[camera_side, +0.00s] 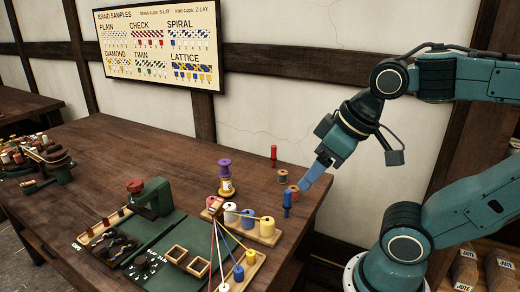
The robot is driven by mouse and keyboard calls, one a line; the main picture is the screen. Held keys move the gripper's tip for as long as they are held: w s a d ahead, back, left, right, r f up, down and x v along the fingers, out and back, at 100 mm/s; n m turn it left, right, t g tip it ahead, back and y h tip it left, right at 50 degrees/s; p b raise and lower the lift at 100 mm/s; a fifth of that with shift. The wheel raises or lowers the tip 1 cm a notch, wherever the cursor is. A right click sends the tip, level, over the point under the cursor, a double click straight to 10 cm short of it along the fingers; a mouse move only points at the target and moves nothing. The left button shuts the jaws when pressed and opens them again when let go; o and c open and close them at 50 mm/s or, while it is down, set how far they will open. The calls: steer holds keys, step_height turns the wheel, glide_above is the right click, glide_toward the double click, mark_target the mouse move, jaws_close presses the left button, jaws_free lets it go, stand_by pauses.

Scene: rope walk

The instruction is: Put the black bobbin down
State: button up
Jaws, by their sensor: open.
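My gripper (310,181) is at the right end of the wooden table, angled down to the left, low over the tabletop. Its jaws are open; I cannot make out the gap between the fingers. A slim dark blue bobbin (288,199) stands upright just left of and below the fingertips; I cannot tell whether they touch it. I cannot pick out a bobbin that is clearly black. Dark shapes (112,248) lie in a tray at the table's front left, too small to name.
A red bobbin (273,156) and two brown spools (282,176) stand near my gripper. A purple-topped spool (226,178) stands left of them. Wooden racks with coloured cups (248,218) and taut cords lie in front. A green machine (152,196) is further left. The table's back middle is clear.

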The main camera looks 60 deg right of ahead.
steer(key=shift+w, duration=0.1)
steer(key=w+d+f+n+g+h, duration=0.2)
steer(key=w+d+n+h, duration=0.1)
steer(key=w+d, duration=0.75)
steer(key=w+d+f+n+g+h, duration=0.25)
steer(key=w+d, duration=0.45)
steer(key=w, duration=0.6)
steer(key=n+g+h, duration=0.4)
steer(key=n+h, duration=0.1)
glide_above(279, 176)
steer(key=w+a, duration=0.4)
steer(key=a, duration=0.2)
step_height(279, 176, down, 18)
steer(key=r, duration=0.1)
steer(key=d+f+n, duration=0.1)
steer(key=f, duration=0.1)
steer(key=s+f+g+h, duration=0.1)
steer(key=f, duration=0.1)
steer(key=s+d+f+n, duration=0.1)
steer(key=f, duration=0.2)
steer(key=shift+s+d+n+g+h, duration=0.1)
steer(key=shift+d+n+g+h, duration=0.15)
steer(key=shift+d+n+g, duration=0.1)
steer(key=shift+s+d+f+h, duration=0.2)
steer(key=shift+f+h, duration=0.1)
steer(key=shift+f, duration=0.1)
steer(key=shift+x, duration=1.1)
